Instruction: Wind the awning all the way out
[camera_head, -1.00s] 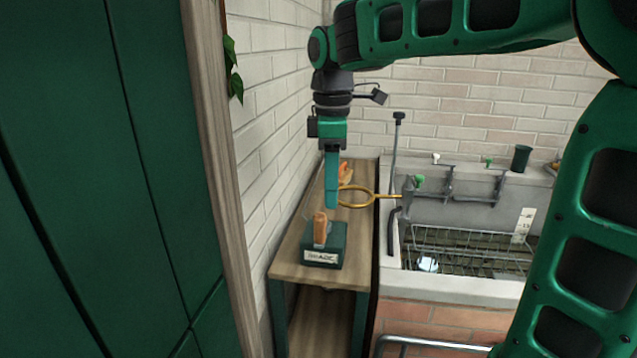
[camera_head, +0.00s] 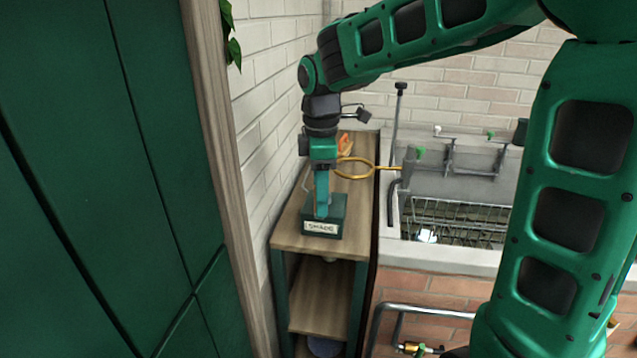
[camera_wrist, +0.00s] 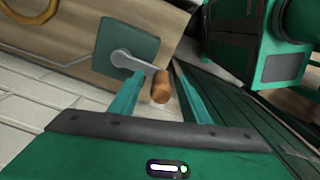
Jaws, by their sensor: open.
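A dark green box labelled "SHADE" (camera_head: 325,228) sits on the wooden shelf top. In the wrist view the crank box (camera_wrist: 140,38) carries a grey crank arm (camera_wrist: 132,62) that ends in a brown wooden knob (camera_wrist: 161,87). My gripper (camera_head: 321,213) points down at the crank in the head view. Its jaws (camera_wrist: 160,78) are open, with the knob lying between the two teal fingers in the wrist view. I cannot tell whether either finger touches it. In the head view my fingers mostly hide the knob. The awning is not visible.
An orange object (camera_head: 345,143) lies behind on the shelf top. A brick wall (camera_head: 262,130) runs close on the left. A sink with a wire rack (camera_head: 465,222) is at right.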

